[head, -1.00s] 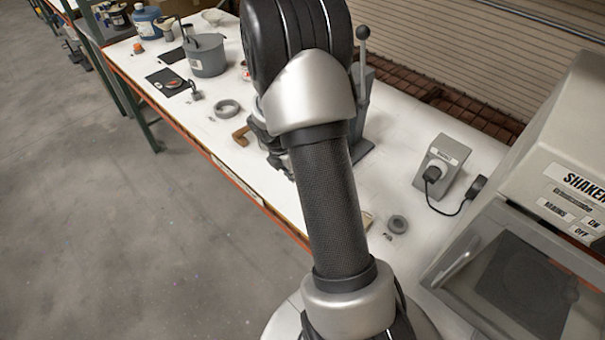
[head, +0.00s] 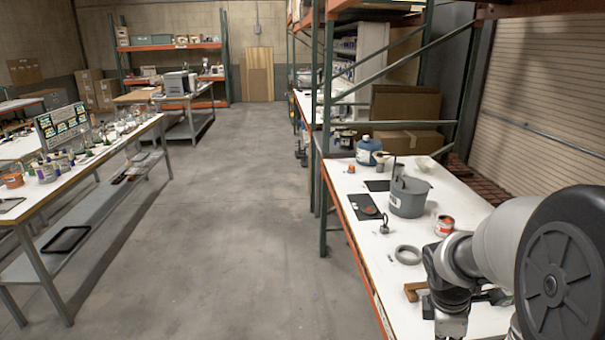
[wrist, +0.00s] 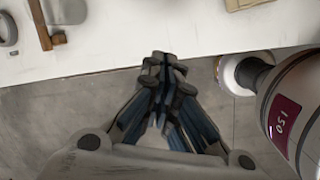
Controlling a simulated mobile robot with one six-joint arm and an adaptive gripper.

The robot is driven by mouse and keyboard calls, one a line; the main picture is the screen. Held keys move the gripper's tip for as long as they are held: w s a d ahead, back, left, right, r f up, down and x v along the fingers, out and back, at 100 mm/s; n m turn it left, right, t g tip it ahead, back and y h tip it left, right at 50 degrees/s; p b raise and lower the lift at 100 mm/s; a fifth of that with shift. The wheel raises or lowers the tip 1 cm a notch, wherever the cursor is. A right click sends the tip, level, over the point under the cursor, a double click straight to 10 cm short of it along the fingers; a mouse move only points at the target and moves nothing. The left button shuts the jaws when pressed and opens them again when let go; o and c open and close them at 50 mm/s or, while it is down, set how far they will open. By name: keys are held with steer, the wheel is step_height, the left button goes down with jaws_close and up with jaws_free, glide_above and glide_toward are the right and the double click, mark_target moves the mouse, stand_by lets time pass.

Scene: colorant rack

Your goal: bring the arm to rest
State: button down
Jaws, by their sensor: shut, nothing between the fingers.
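My gripper (wrist: 165,72) points down in the wrist view, its fingers together and nothing between them. It is over the front edge of the white-topped bench (wrist: 100,45), with grey floor below it. In the head view my folded arm fills the lower right, and the wrist end hangs over the near part of the bench (head: 385,253). The fingertips are cut off or hidden at the bottom of that view.
On the bench stand a grey pot (head: 408,198), a red-labelled can (head: 445,226), a grey ring (head: 407,255), a blue bottle (head: 368,151) and a wooden-handled tool (head: 413,291). The aisle floor (head: 240,220) is clear.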

steer(key=s+a+r+m+t+y+b, duration=0.1)
steer(key=s+a+r+m+b, duration=0.1)
steer(key=s+a+m, duration=0.4)
steer(key=s+a+r+m+t+y+b, duration=0.2)
steer(key=s+a+r+m, duration=0.2)
steer(key=s+a+m, duration=0.3)
steer(key=s+a, duration=0.4)
steer(key=a, duration=0.1)
steer(key=shift+s+r+m+b, duration=0.2)
steer(key=shift+r+m+b, duration=0.1)
steer(key=shift+r+b, duration=0.1)
